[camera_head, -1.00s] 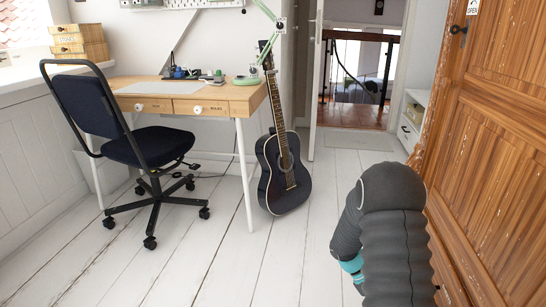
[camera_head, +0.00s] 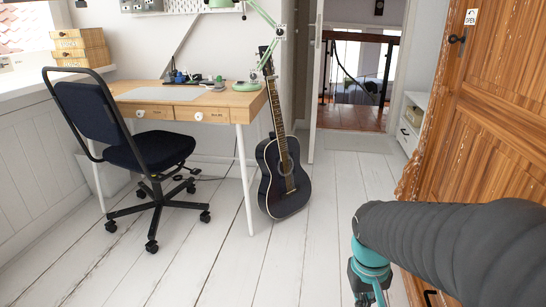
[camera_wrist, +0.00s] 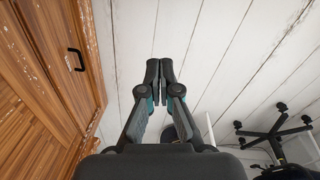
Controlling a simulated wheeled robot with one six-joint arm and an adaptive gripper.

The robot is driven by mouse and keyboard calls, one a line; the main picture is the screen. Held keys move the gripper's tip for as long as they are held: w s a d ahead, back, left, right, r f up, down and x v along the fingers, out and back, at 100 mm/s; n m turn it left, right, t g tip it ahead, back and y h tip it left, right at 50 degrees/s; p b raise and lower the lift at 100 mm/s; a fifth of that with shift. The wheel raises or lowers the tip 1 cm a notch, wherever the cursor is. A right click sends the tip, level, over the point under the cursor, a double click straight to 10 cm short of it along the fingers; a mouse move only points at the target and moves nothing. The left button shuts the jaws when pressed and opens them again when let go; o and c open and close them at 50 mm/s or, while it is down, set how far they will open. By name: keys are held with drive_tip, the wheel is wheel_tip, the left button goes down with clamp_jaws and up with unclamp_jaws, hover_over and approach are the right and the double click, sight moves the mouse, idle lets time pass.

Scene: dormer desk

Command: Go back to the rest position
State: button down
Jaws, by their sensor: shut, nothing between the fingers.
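My gripper (camera_wrist: 159,80) shows in the wrist view with its two dark fingers together and nothing between them. It hangs over the white plank floor (camera_wrist: 215,45). In the head view my dark arm comes in from the right edge and bends down at a teal joint near the bottom.
A carved wooden cabinet (camera_head: 495,120) stands close on the right; it also shows in the wrist view (camera_wrist: 40,90). A desk (camera_head: 185,95), an office chair (camera_head: 150,150) and a dark guitar (camera_head: 283,175) stand at left and centre. The middle floor is clear.

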drive_tip(key=s+a+r+t+p, duration=0.2)
drive_tip(key=s+r+t, duration=0.3)
drive_tip(key=r, duration=0.8)
drive_tip(key=shift+s+a+y+p, duration=0.3)
drive_tip(key=shift+s+a+y, duration=0.1)
drive_tip(key=shift+s, duration=0.65)
drive_tip(key=shift+r, duration=0.1)
